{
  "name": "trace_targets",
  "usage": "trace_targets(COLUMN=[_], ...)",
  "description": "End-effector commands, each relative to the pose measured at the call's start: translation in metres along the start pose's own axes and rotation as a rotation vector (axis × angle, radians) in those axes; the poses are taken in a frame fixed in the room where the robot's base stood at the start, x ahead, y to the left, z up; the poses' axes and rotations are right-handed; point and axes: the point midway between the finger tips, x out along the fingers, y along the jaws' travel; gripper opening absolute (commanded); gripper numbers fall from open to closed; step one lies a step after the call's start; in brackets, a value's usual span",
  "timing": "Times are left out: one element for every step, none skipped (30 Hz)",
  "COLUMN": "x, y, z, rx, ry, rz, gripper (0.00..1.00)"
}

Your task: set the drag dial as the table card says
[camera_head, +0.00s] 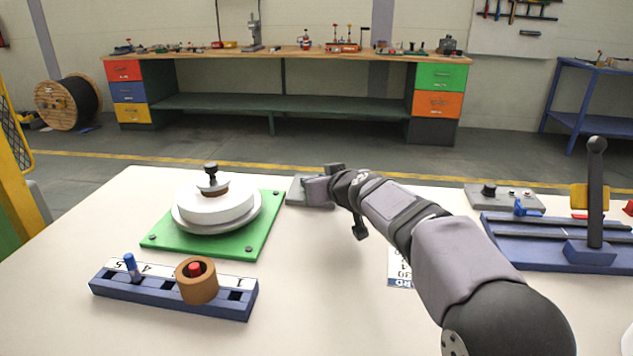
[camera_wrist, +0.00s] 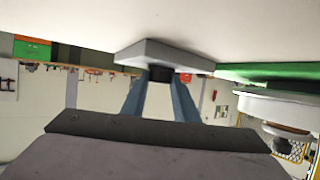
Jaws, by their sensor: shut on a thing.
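A small grey box (camera_head: 297,191) stands on the table behind the middle, beside the green plate. In the wrist view the box (camera_wrist: 165,54) shows upside down with a dark knob (camera_wrist: 159,75), which I take for the drag dial. My gripper (camera_wrist: 158,80) is shut on this knob, with one blue-grey finger on each side. In the head view my gripper (camera_head: 322,186) reaches the box from the right and hides the knob and any scale. The white table card (camera_head: 401,272) lies partly under my arm; only parts of its print show, too little to read.
A green plate (camera_head: 262,228) with a white stacked disc (camera_head: 213,205) stands left of the box. A blue numbered rail (camera_head: 170,295) lies in front. A blue lever stand (camera_head: 560,240) and a grey knob panel (camera_head: 515,201) stand right.

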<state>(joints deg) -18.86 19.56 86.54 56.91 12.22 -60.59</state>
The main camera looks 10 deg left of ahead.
Motion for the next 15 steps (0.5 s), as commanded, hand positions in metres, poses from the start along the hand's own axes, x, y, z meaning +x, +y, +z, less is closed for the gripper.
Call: trace_targets(x=[0.0003, 0.0003, 0.0003, 0.0003, 0.0003, 0.0003, 0.0003, 0.0003, 0.0002, 0.0002, 0.0002, 0.0002, 0.0002, 0.0001, -0.0002], y=[-0.0001, -0.0001, -0.0001, -0.0001, -0.0001, -0.0001, -0.0001, -0.0001, -0.0001, -0.0001, 0.0, 0.0, 0.0, 0.0, 0.0], z=[0.0012, 0.0012, 0.0012, 0.0012, 0.0012, 0.0012, 0.0011, 0.001, 0.0009, 0.0008, 0.0007, 0.0007, 0.0006, 0.0005, 0.0004], rx=[0.001, 0.001, 0.001, 0.001, 0.0, 0.0, 0.0, 0.0, 0.0, 0.0, 0.0, 0.0, 0.0, 0.0, 0.0], ry=[-0.002, -0.002, -0.002, -0.002, -0.002, -0.002, -0.002, -0.002, -0.002, -0.002, -0.002, -0.001, -0.001, -0.001, -0.001], rz=[-0.001, -0.001, -0.001, -0.001, -0.001, -0.001, -0.001, -0.001, -0.001, -0.001, -0.001, -0.001, -0.001, -0.001, -0.001], gripper=[0.05, 0.05, 0.05, 0.29, 0.36, 0.46, 0.46, 0.46, 0.46, 0.46, 0.46, 0.46, 0.46, 0.46, 0.46])
